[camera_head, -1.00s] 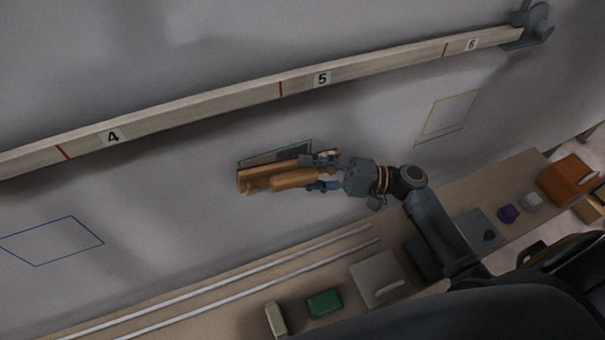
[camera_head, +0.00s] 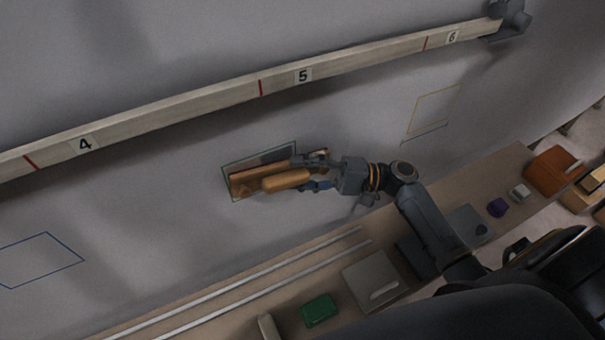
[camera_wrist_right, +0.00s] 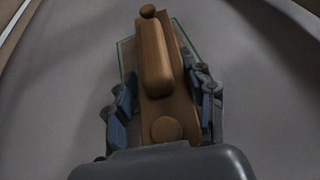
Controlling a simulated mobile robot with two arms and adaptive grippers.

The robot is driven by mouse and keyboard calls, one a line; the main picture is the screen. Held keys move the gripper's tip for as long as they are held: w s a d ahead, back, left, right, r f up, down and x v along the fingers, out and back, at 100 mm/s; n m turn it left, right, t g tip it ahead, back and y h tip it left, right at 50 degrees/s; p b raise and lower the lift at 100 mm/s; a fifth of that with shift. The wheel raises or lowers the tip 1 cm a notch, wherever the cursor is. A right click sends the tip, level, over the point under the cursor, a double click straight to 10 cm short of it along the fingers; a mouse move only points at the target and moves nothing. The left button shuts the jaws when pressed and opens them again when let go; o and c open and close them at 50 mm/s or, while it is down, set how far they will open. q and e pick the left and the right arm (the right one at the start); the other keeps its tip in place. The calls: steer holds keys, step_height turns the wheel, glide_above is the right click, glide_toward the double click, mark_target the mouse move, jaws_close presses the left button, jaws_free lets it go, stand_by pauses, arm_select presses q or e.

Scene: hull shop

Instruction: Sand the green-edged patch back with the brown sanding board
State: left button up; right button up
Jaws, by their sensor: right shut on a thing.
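The green-edged patch (camera_head: 279,153) is a thin green outline on the grey hull, below the number 5 on the batten. The brown sanding board (camera_head: 245,181) lies over it and hides much of its lower part; darker grey surface shows above the board. My right gripper (camera_head: 322,172) is shut on the board at its right end. In the right wrist view the board (camera_wrist_right: 184,104) sits between the blue-padded fingers (camera_wrist_right: 163,108), with green edges (camera_wrist_right: 187,37) showing on either side. I cannot tell whether the board presses on the hull. My left gripper is not in view.
A wooden batten (camera_head: 200,102) numbered 4, 5 and 6 runs above the patch. A blue outline (camera_head: 42,260) is at left and a yellow one (camera_head: 434,110) at right.

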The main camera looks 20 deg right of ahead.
mark_target(298, 148)
steer(key=shift+w+b, duration=0.35)
steer(key=shift+w, duration=0.25)
steer(key=shift+r, duration=0.15)
steer(key=shift+w+r+p, duration=0.1)
steer(key=shift+r+p, duration=1.8)
steer(key=shift+r, duration=1.15)
step_height(298, 148, down, 7)
steer(key=b, duration=0.6)
steer(key=shift+r, duration=0.15)
steer(key=shift+r+p, duration=1.9)
steer(key=shift+r, duration=1.45)
step_height(298, 148, down, 7)
steer(key=b, duration=0.6)
steer(key=shift+r, duration=0.15)
steer(key=shift+r, duration=0.1)
